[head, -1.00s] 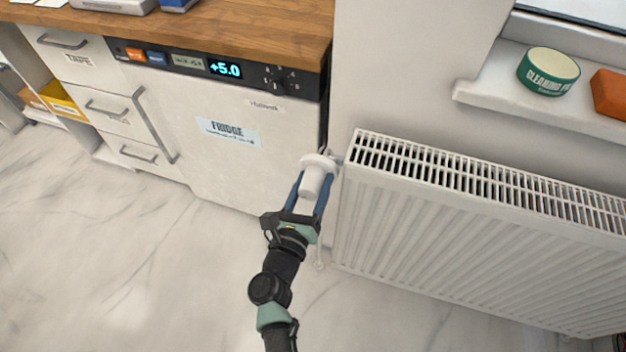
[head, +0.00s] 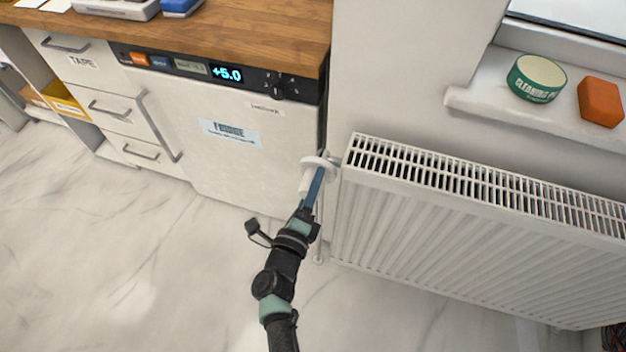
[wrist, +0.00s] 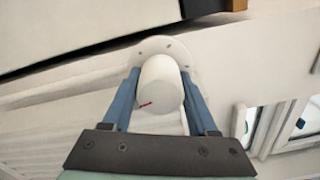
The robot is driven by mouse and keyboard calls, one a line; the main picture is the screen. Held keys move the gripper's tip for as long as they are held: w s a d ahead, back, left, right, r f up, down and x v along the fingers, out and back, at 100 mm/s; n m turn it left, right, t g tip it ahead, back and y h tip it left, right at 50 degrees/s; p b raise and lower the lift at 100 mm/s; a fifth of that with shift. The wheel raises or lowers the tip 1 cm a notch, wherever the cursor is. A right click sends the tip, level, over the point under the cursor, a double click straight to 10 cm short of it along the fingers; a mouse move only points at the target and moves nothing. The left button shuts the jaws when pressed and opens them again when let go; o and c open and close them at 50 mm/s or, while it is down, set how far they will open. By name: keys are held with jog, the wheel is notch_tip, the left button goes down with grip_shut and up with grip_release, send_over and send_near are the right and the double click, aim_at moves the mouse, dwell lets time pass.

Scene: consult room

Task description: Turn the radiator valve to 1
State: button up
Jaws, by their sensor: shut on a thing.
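The white radiator valve (head: 306,183) sticks out at the left end of the white radiator (head: 345,215), with a round collar behind its knob. My gripper (head: 315,186) is shut on the valve knob. In the wrist view the knob (wrist: 160,85) sits between the two blue fingers of my gripper (wrist: 160,95), and a small red mark shows on its lower left face. The collar (wrist: 165,47) with small dots lies behind it. The number at the mark cannot be read. In the head view a finger hides part of the knob.
A fridge (head: 228,165) with a +5.0 display stands left of the valve under a wooden counter (head: 220,40). A green tin (head: 537,80) and an orange block (head: 600,102) sit on the windowsill. The floor in front is clear.

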jog(key=n+p, duration=0.2)
jog(key=n, duration=0.3)
jog(key=shift+r+n, duration=0.15)
jog(key=shift+n, duration=0.25)
jog(key=n+p, duration=0.1)
jog(key=n, duration=0.4)
jog(key=n+p, duration=0.2)
jog(key=n, duration=0.3)
jog(key=shift+n, duration=0.4)
jog(key=n, duration=0.4)
jog(key=shift+a+n+p, duration=0.1)
jog(key=shift+n+p, duration=0.3)
jog(key=o, duration=1.4)
